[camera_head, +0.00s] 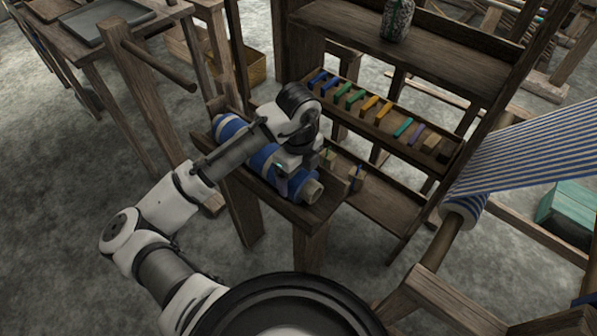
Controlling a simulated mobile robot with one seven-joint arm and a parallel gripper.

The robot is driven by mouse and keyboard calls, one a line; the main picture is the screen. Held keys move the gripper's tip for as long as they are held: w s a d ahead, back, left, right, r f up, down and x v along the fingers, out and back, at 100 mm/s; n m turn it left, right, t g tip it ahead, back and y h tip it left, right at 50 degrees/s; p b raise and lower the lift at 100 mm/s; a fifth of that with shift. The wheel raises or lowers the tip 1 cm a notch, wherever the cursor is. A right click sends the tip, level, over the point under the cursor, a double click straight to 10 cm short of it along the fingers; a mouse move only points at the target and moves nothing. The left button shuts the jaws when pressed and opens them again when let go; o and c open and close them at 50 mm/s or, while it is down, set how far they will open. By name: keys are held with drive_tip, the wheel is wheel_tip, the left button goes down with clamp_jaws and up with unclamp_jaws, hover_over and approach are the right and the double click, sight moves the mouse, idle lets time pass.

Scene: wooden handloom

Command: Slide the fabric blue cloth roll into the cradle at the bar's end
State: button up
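The blue cloth roll (228,128) is wound on a pale wooden core, whose near end shows at the right. It lies lengthwise in a shallow wooden trough (322,208) on legs, left of centre. I cannot tell whether this trough is the task's cradle. My arm reaches across the roll from the left and hides its middle. My gripper (282,182) points down at the roll's right half. Its fingers are small and partly hidden, so I cannot tell whether they are open, or touching the cloth.
A shelf rack (440,165) with a row of coloured pieces stands close right of the trough. A loom with striped cloth (530,150) is at the right. A wooden post with a round bar (160,66) stands at the left. The grey floor at lower left is clear.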

drive_tip(key=shift+o, duration=1.3)
wheel_tip(320, 180, up, 14)
drive_tip(key=shift+f, duration=0.1)
